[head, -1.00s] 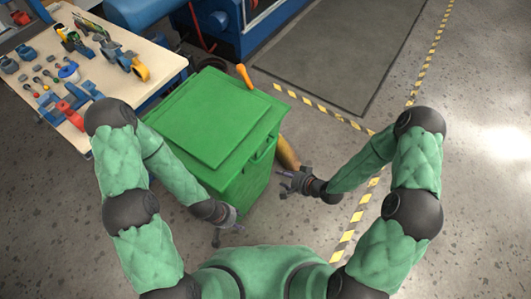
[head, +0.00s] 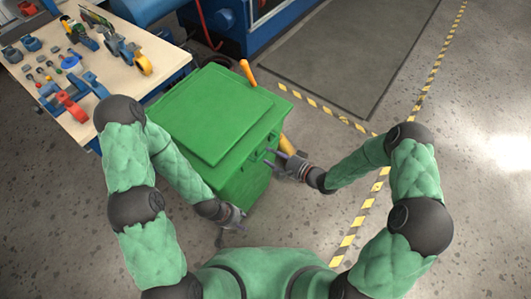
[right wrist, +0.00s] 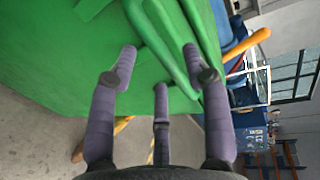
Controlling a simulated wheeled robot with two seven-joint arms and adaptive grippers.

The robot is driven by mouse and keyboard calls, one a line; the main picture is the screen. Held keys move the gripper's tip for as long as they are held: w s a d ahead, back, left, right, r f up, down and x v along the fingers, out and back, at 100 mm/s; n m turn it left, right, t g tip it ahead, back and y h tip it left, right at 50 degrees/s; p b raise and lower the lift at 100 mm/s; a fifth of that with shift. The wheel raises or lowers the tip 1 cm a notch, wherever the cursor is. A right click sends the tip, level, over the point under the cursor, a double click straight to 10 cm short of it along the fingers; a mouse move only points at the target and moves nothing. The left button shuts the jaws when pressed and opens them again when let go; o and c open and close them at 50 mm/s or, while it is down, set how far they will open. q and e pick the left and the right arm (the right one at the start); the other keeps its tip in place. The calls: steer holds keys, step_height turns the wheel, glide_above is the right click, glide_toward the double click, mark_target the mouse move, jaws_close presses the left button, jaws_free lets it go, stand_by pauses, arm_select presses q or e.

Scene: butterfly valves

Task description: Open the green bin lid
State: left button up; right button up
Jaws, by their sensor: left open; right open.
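The green bin (head: 240,182) stands on the floor in front of me with its lid (head: 215,112) closed flat on top. My right gripper (head: 272,158) is open at the right side of the bin, close under the lid's rim. In the right wrist view, its open fingers (right wrist: 160,65) point at the green bin wall (right wrist: 60,60), near a green bar-like part (right wrist: 165,45) that runs between them. I cannot tell whether they touch it. My left gripper (head: 228,228) is open and empty, low by the bin's near side.
A workbench (head: 150,75) with several valves and tools stands left of the bin. An orange handle-like thing (head: 247,72) rises behind the bin. Blue machinery (head: 222,25) stands at the back. The floor to the right (head: 480,190) is clear, with yellow-black tape.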

mark_target(265, 152)
steer(key=shift+b+x, duration=0.3)
steer(key=shift+x, duration=1.55)
jaws_close()
